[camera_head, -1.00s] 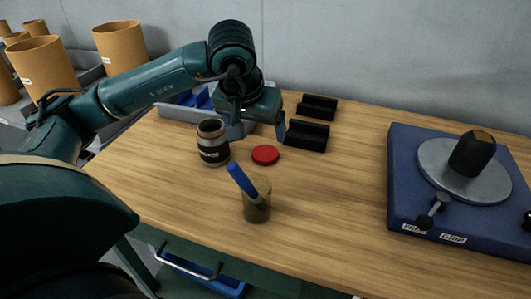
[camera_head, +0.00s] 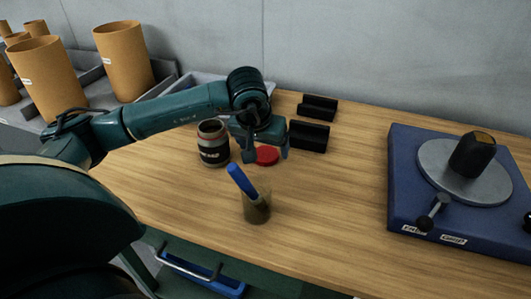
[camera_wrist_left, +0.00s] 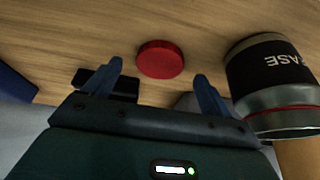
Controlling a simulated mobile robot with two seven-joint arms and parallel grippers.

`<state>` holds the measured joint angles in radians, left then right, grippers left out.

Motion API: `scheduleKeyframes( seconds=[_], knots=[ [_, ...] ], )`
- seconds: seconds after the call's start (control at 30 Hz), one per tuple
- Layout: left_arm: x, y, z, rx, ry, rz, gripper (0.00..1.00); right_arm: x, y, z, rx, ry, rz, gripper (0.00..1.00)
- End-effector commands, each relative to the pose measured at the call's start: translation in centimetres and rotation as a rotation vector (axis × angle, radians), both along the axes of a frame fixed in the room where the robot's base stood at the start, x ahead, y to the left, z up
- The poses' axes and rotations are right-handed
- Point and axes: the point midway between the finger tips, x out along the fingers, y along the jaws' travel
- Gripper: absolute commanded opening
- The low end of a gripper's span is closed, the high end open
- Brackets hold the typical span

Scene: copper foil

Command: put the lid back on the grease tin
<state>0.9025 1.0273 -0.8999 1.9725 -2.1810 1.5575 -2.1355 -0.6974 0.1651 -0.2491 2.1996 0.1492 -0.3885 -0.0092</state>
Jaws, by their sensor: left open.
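The red lid (camera_head: 267,156) lies flat on the wooden table, just right of the grease tin (camera_head: 212,143). The tin is dark with a pale label band, stands upright and has no lid on it. My left gripper (camera_head: 268,158) is open above the lid, with its fingers pointing down and partly hiding it. In the left wrist view the lid (camera_wrist_left: 161,59) sits between and beyond the two blue fingertips (camera_wrist_left: 158,70), not touched by them as far as I can tell. The tin (camera_wrist_left: 275,80) shows at the right there. My right gripper is not in view.
A cup (camera_head: 257,207) with a blue-handled tool stands in front of the lid. Black holders (camera_head: 309,136) lie behind it. A blue board (camera_head: 405,190) with a round plate is at the right. The table between cup and board is clear.

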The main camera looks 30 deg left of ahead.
Motion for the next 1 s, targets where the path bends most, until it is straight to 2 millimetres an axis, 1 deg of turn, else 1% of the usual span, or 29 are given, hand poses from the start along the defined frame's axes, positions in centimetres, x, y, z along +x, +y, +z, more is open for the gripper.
scheduleKeyframes(
  seconds=[0.03,0.17,0.53,1.0],
  knots=[
    [0.2,0.0,-0.8,-0.001,0.004,-0.001,0.84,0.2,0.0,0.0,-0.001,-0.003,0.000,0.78],
    [0.6,0.1,-1.8,-0.001,0.002,-0.001,0.84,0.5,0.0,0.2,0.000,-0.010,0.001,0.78],
    [0.7,0.1,-1.9,-0.001,0.000,-0.001,0.83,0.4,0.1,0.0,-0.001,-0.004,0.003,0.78],
    [0.7,0.1,-1.8,0.000,-0.001,-0.001,0.45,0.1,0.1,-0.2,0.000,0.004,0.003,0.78]
  ],
)
